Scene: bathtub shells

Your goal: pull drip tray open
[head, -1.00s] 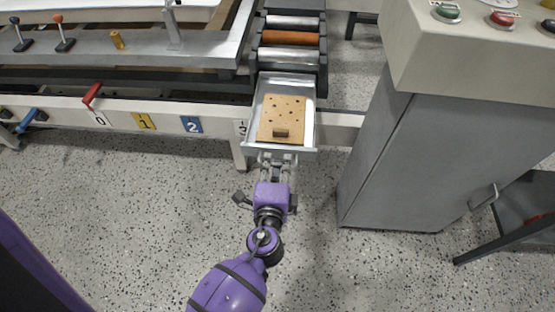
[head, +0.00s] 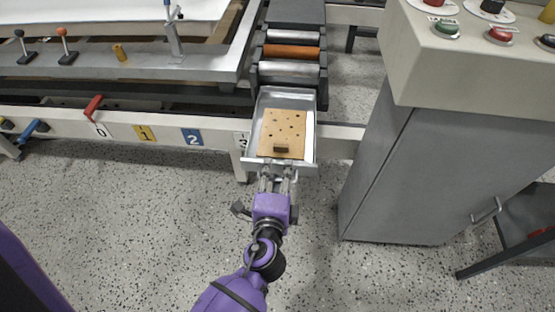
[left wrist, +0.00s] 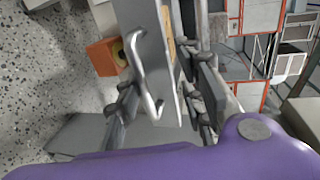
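The drip tray (head: 311,150) is a shallow metal tray standing out from under the roller frame in the head view. A tan perforated plate (head: 283,133) with a small dark block lies in it. My left gripper (head: 278,170) is at the tray's front edge. In the left wrist view a bent metal handle (left wrist: 144,82) on the tray's front lies between the spread fingers of my left gripper (left wrist: 162,105). The fingers look apart from the handle, one on each side. Exact contact is hard to tell. My right gripper is not in view.
A grey control cabinet (head: 400,165) with buttons on top stands to the right of the tray. A white beam (head: 65,130) with number labels and levers runs to the left. Rollers (head: 291,52) lie behind the tray. The speckled floor (head: 130,220) in front is clear.

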